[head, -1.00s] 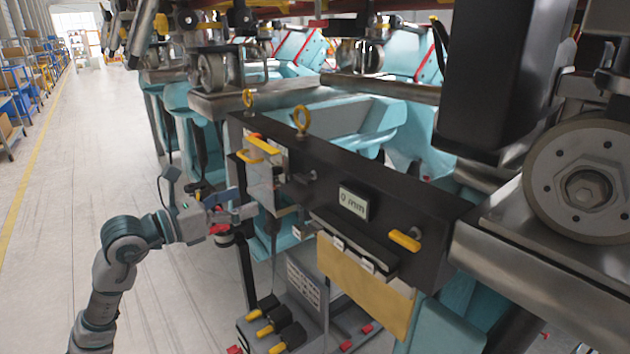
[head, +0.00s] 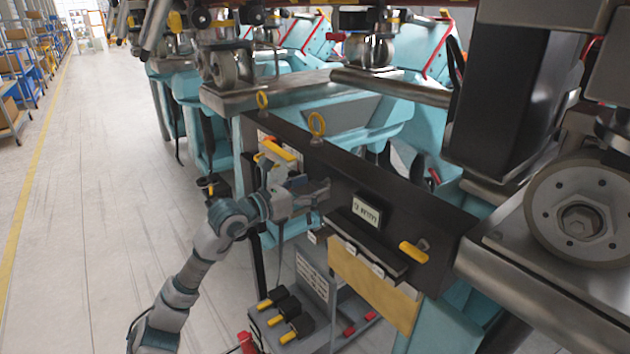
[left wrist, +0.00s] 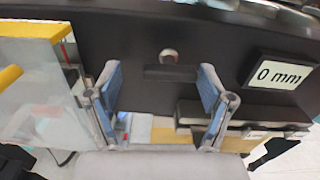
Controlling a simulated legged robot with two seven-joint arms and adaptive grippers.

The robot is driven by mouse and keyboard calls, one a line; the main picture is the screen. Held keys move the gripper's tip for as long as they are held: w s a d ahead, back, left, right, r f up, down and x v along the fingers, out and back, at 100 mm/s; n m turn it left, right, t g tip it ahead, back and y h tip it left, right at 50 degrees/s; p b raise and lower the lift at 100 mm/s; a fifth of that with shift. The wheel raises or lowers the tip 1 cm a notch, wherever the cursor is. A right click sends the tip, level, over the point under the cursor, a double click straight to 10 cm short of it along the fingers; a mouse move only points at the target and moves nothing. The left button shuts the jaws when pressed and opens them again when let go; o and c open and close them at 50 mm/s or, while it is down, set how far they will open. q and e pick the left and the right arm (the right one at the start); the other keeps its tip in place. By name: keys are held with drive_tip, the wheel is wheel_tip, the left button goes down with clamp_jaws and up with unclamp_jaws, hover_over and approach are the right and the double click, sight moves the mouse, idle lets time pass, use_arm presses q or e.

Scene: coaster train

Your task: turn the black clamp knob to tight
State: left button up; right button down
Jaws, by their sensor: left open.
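The black clamp knob (left wrist: 170,73) shows in the left wrist view as a dark bar below a round metal end, on the face of a dark panel (left wrist: 130,30). My left gripper (left wrist: 160,82) is open, with its blue-padded fingers to the left and right of the knob. I cannot tell how deep the knob lies between them, and I see no contact. In the head view my left gripper (head: 322,190) is close to the front of the dark panel (head: 385,165) and hides the knob. My right gripper is not in view.
A display (left wrist: 283,75) reading 0 mm is right of the knob. A yellow-handled box (head: 278,152) sits left on the panel, and another yellow handle (head: 413,252) at lower right. A black ledge (head: 370,245) runs below. The floor on the left is clear.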

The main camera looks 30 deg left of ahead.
use_arm(q)
drive_tip(key=shift+w, duration=0.4)
drive_tip(key=shift+d+r, duration=0.1)
drive_tip(key=shift+d, duration=0.8)
drive_tip(key=shift+c, duration=0.5)
drive_tip(key=shift+w+d, duration=0.1)
drive_tip(key=shift+d, duration=0.1)
drive_tip(key=c, duration=0.8)
drive_tip(key=shift+a, duration=0.3)
drive_tip(key=shift+c, duration=1.4)
drive_tip(key=shift+a, duration=0.25)
drive_tip(key=shift+d+m, duration=0.2)
drive_tip(key=shift+m, duration=0.2)
drive_tip(key=o, duration=1.2)
drive_tip(key=shift+a, duration=0.3)
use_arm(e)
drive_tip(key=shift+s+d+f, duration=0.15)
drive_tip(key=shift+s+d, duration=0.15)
